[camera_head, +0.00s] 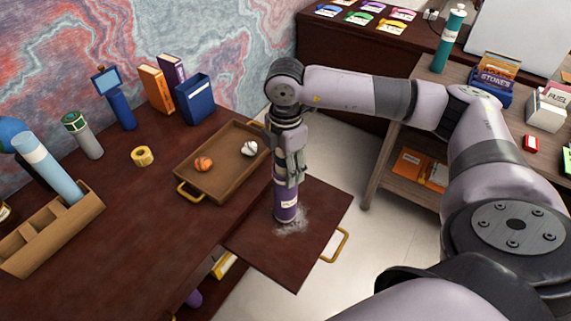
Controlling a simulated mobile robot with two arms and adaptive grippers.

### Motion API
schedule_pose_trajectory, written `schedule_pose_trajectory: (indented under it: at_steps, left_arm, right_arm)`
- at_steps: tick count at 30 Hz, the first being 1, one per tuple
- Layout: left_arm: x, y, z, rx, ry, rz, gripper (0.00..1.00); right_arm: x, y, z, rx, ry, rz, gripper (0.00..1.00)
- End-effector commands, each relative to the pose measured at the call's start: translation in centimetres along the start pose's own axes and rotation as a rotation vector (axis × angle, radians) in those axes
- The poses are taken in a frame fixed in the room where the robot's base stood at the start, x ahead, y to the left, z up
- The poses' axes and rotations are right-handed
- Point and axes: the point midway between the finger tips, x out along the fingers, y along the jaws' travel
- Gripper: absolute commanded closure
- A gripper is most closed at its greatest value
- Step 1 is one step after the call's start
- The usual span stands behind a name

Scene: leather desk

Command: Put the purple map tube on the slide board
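The purple map tube (286,208) stands upright on the slide board (285,262), a dark reddish-brown board pulled out from the desk with a brass handle at its outer edge. Its foot appears to touch the board, inside a whitish patch. My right gripper (290,172) points down from above, its fingers closed around the upper part of the tube. The gripper hides the tube's top. My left gripper is not in view.
Left of the board, a brown tray (228,148) holds an orange item and a white item. A blue holder (194,99), books, a yellow tape roll (142,156) and a wooden organizer (52,232) stand on the desk. A shelf unit (395,130) stands right.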

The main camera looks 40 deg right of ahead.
Motion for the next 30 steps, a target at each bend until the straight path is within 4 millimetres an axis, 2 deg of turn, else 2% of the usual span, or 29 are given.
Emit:
schedule_pose_trajectory:
  at_steps: [6, 18, 22, 30]
  left_arm:
    - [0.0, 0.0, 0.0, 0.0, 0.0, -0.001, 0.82]
    - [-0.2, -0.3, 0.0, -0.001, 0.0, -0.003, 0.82]
    - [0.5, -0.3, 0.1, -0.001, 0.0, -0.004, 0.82]
    - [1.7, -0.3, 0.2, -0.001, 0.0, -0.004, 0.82]
  right_arm:
    - [-0.1, 0.0, 0.0, 0.0, 0.0, 0.0, 0.31]
    - [-0.7, 0.1, 0.0, 0.0, 0.001, 0.003, 0.31]
    - [-2.6, 0.1, 0.0, -0.001, 0.001, 0.006, 0.31]
    - [-8.6, 0.1, -0.1, -0.002, 0.002, 0.006, 0.31]
